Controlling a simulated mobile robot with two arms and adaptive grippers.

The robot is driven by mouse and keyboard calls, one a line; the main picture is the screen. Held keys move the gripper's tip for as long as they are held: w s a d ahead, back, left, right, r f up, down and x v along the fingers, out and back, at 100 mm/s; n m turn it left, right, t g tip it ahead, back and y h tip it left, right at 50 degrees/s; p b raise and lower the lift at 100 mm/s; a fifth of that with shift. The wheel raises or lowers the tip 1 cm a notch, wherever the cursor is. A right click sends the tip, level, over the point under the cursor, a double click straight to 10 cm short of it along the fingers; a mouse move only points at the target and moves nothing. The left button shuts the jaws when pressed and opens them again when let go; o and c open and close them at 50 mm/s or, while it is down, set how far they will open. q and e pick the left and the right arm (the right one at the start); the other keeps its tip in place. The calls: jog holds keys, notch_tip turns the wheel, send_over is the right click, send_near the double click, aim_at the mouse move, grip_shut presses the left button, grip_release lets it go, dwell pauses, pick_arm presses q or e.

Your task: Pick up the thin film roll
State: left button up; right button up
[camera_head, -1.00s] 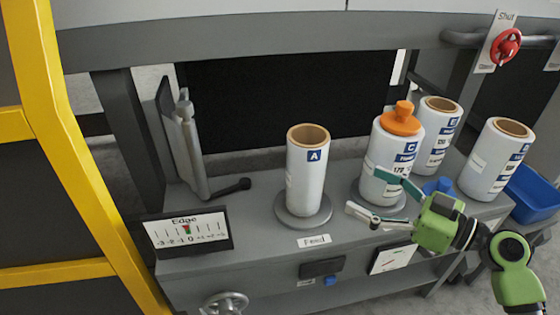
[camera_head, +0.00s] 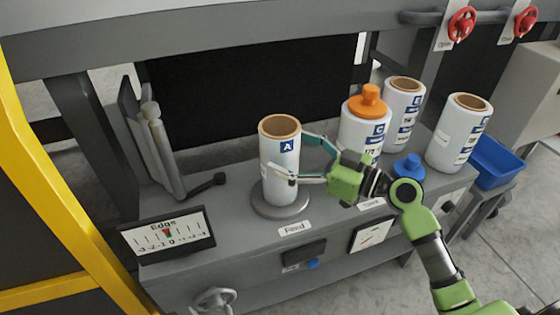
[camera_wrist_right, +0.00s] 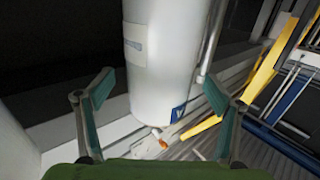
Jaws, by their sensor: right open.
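The roll marked A (camera_head: 279,187) is a slim white film roll with a brown core, upright on the round grey base above the "Feed" label (camera_head: 295,228). It looks narrower than the other rolls. My right gripper (camera_head: 288,155) is open at this roll, with one finger near its right side and the other across its front. In the right wrist view the roll (camera_wrist_right: 165,55) stands between the spread fingers (camera_wrist_right: 159,88), with gaps on both sides. Contact cannot be told for certain. My left gripper is not in view.
Two more white rolls (camera_head: 402,110) (camera_head: 457,135) stand farther right. A blue knob (camera_head: 408,167) and blue bin (camera_head: 497,162) are there too. A grey post (camera_head: 163,150) and lever stand left.

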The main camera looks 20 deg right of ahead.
jog(key=x, duration=0.3)
jog(key=shift+a+f, duration=0.1)
jog(key=shift+f, duration=0.05)
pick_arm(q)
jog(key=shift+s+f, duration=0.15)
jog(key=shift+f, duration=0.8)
pick_arm(e)
jog(key=c, duration=1.4)
jog(key=shift+o, duration=0.2)
